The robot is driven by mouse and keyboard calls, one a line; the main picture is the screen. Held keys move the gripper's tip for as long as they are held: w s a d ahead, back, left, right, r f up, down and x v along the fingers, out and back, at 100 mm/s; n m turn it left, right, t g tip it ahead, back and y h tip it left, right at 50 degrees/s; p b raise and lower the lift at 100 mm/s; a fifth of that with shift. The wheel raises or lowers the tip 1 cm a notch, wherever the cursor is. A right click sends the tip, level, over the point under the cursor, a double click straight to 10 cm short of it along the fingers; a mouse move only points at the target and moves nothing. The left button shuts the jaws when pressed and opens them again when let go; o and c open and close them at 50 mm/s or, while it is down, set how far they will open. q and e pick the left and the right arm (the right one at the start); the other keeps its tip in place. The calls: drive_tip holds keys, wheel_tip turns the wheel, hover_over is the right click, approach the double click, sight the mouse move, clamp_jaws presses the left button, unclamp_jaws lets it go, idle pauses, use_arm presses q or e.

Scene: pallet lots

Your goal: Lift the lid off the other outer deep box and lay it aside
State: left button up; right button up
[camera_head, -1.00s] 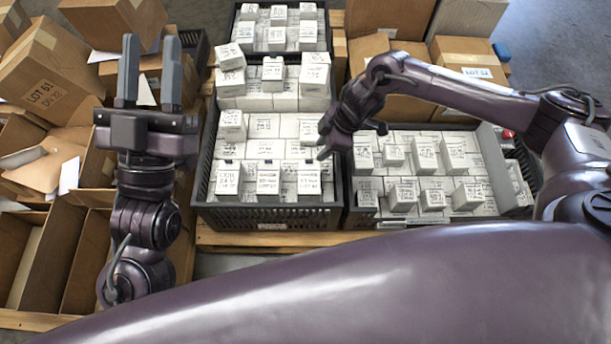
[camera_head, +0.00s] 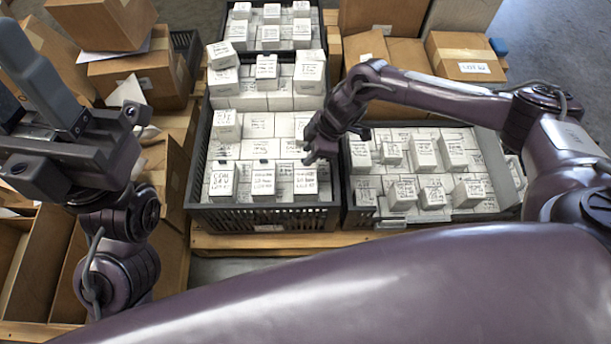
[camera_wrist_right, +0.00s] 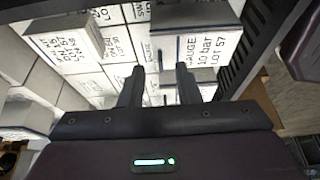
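Two black crates full of white labelled boxes stand side by side, a long one (camera_head: 262,219) in the middle and a shorter one (camera_head: 345,214) to its right. I cannot tell which container is the deep box, and no lid can be made out clearly. My right gripper (camera_head: 314,152) is over the right side of the middle crate. In the right wrist view its fingers (camera_wrist_right: 159,82) are apart, with white boxes and the dark crate wall (camera_wrist_right: 262,40) beyond and nothing clearly held. My left gripper (camera_head: 25,85) is at the left edge, its fingers apart and partly cut off.
Open cardboard boxes (camera_head: 32,262) with dividers lie at the left, partly behind my left arm. Closed cartons stand at the back left (camera_head: 103,22) and back right (camera_head: 465,57). A wooden pallet edge (camera_head: 270,240) runs before the crates.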

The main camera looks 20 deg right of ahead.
drive_tip(key=shift+x, duration=0.95)
clamp_jaws()
